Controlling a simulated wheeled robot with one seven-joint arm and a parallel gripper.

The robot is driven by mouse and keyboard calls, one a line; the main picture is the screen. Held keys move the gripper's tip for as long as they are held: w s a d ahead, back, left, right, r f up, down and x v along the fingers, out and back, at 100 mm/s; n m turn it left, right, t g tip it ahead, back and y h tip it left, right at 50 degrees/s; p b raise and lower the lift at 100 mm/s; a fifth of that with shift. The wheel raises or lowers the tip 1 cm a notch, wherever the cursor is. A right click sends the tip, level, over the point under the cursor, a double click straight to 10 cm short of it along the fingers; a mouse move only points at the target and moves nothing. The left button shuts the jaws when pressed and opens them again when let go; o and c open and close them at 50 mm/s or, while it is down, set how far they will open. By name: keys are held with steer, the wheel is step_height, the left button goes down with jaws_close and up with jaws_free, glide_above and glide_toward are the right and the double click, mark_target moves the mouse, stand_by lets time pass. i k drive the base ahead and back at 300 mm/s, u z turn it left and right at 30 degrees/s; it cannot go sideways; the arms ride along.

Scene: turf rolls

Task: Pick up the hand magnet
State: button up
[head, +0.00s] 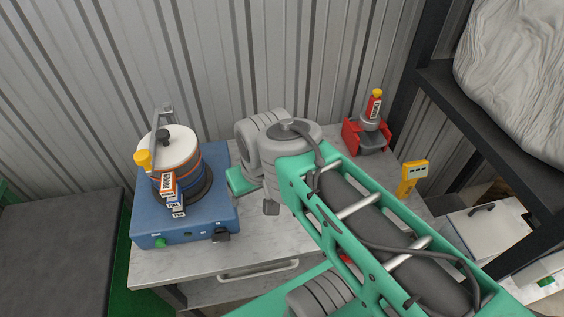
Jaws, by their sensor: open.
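I cannot tell for sure which thing is the hand magnet. A red piece (354,138) with raised sides stands at the back right of the grey worktop, with a grey round part and an upright red and yellow labelled piece (375,104) on it. A small yellow upright item (411,180) with a grey panel stands to the right, nearer me. My gripper (270,208) is mostly hidden below my grey wrist, left of both items and apart from them. Only a small grey part of it shows, over the middle of the worktop. I see nothing held.
A blue machine (218,213) fills the worktop's left side, carrying a white-topped round vessel (180,146) with a yellow-ended bar and tags. A corrugated wall stands behind. A dark shelf frame (440,75) with a wrapped grey bundle (515,65) is at right. My arm hides the worktop's right front.

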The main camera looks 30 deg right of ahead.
mark_target(369, 120)
steer(key=z, duration=1.45)
